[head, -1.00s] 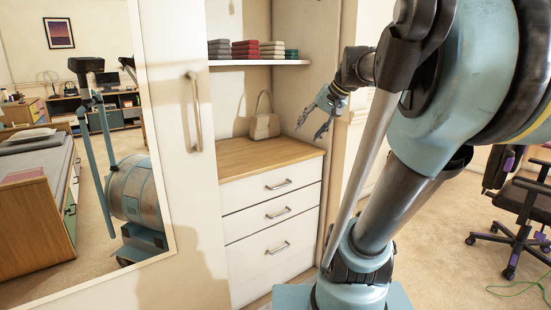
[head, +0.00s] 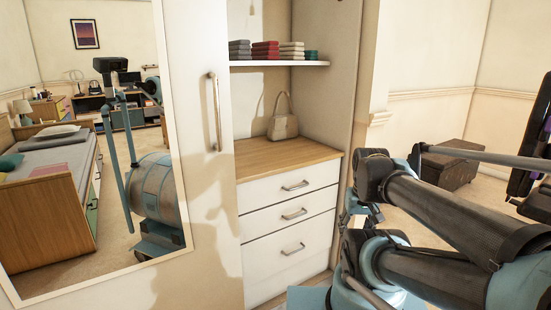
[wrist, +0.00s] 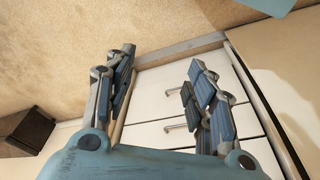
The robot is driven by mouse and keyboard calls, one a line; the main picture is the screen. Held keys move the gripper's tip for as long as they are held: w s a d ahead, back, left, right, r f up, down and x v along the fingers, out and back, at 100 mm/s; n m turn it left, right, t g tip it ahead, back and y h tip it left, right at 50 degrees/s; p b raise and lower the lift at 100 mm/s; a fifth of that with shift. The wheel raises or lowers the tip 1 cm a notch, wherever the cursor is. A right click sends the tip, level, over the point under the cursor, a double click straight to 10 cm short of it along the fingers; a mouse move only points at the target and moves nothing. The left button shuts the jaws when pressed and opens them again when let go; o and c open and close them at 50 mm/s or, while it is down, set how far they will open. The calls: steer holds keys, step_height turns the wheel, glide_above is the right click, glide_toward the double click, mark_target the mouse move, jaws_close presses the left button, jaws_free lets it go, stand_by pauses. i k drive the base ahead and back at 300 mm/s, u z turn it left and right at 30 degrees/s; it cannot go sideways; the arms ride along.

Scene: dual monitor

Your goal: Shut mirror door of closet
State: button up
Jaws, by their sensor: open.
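The mirror door (head: 190,200) of the closet is a white sliding-type panel with a large mirror (head: 85,170), at the left of the head view. Its long vertical metal handle (head: 215,112) is near its right edge. Right of the door, the closet interior is uncovered, with a wood-topped drawer unit (head: 290,205). My gripper (wrist: 164,68) is open and empty in the wrist view. The drawer fronts (wrist: 180,100) show between and behind its fingers. It is low at the closet's right side, away from the door handle. In the head view my folded arm mostly hides it.
A handbag (head: 283,120) stands on the drawer unit, below a shelf (head: 280,64) of folded cloths. The closet's right side wall (head: 337,100) is close to my arm. A dark chest (head: 447,165) stands at the right; bare carpet lies around it.

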mark_target(118, 191)
steer(key=u, duration=2.5)
steer(key=k, duration=1)
steer(key=u, duration=1.15)
steer(key=i, duration=1.05)
steer(key=z, duration=0.75)
steer(key=i, duration=0.6)
steer(key=z, duration=0.5)
